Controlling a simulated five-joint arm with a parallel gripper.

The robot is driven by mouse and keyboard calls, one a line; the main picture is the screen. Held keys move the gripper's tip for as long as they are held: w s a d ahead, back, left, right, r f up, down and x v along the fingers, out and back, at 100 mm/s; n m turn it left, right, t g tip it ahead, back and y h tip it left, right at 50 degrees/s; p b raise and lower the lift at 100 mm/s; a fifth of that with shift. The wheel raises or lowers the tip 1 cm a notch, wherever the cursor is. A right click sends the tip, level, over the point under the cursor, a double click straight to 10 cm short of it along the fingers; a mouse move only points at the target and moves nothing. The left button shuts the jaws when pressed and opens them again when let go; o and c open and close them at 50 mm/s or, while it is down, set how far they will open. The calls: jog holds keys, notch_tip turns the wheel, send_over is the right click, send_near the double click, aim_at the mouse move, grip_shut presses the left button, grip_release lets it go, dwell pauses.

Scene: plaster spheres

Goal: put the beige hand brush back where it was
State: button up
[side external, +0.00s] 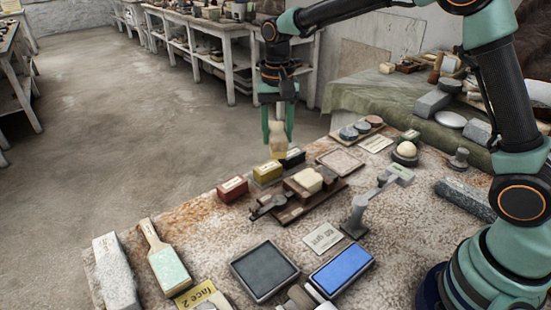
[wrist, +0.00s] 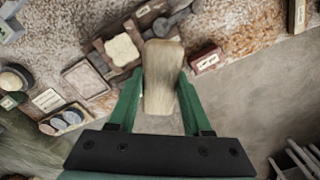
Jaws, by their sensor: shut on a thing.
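My gripper (side external: 277,141) is shut on the beige hand brush (side external: 277,147), which hangs down between the green fingers in the side external view. The brush is over the far edge of the stone-topped table (side external: 200,222), beside the black block (side external: 293,158) and the yellow block (side external: 267,173). I cannot tell whether its lower end touches anything. In the wrist view the brush (wrist: 162,80) lies between both fingers of my gripper (wrist: 160,76), and it hides part of the table behind it.
A red block (side external: 232,189) stands left of the yellow one. A wooden stand with a pale block (side external: 308,180) is in front. A square tray (side external: 340,161) and a plaster sphere (side external: 407,149) are to the right. Blue (side external: 342,270) and dark (side external: 265,270) pads lie near the front.

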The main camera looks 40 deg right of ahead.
jog(key=a+r+n, duration=0.2)
jog(key=a+n, duration=0.1)
jog(key=a, duration=0.6)
jog(key=a+r+n, duration=0.3)
jog(key=a, duration=0.5)
notch_tip(320, 180, down, 20)
jog(key=shift+a+r, duration=0.1)
jog(key=shift+f, duration=0.2)
jog(key=o, duration=1.2)
